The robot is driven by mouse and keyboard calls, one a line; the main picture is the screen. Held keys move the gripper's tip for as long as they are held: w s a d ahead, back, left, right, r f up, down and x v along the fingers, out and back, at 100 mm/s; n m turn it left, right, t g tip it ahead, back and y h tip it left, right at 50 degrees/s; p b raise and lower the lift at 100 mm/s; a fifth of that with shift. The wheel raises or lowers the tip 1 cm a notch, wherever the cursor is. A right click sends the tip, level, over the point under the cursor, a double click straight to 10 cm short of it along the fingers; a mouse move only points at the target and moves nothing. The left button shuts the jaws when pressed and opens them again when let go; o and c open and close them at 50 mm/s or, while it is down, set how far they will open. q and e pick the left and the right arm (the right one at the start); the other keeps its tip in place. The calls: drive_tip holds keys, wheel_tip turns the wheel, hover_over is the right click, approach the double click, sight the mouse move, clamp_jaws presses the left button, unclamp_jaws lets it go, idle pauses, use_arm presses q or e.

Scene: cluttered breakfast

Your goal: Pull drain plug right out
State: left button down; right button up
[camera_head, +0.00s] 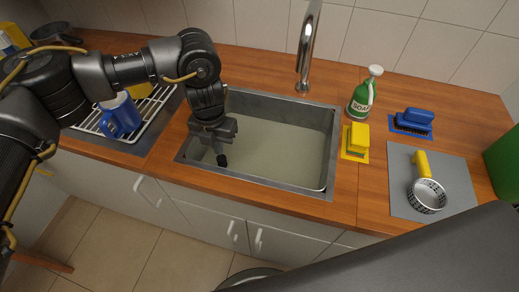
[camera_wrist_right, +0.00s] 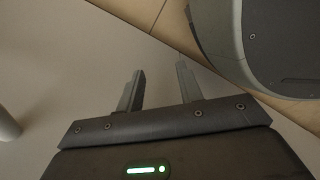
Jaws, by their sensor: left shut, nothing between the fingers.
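The steel sink (camera_head: 332,165) is set in the wooden counter and holds murky grey-green water (camera_head: 280,150). I cannot see a drain plug; the water and my left arm may hide it. My left gripper (camera_head: 222,161) points down over the left part of the sink, near its front-left side. Its fingers are together with nothing between them. How close the tips are to the water is hard to tell. My right gripper (camera_wrist_right: 158,85) shows in the right wrist view with its two fingers apart and nothing between them.
A chrome faucet (camera_head: 307,50) rises behind the sink. To the right are a green soap bottle (camera_head: 361,100), a yellow sponge (camera_head: 357,138), a blue brush (camera_head: 416,117) and a grey mat (camera_head: 455,180) bearing a strainer (camera_head: 427,197). A dish rack (camera_head: 150,112) with a blue jug (camera_head: 120,115) stands left.

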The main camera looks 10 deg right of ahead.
sight(221, 157)
use_arm(q)
drive_tip(key=shift+w+d, duration=0.1)
drive_tip(key=c, duration=1.7)
unclamp_jaws()
wheel_tip(221, 157, up, 11)
drive_tip(key=shift+f, duration=0.15)
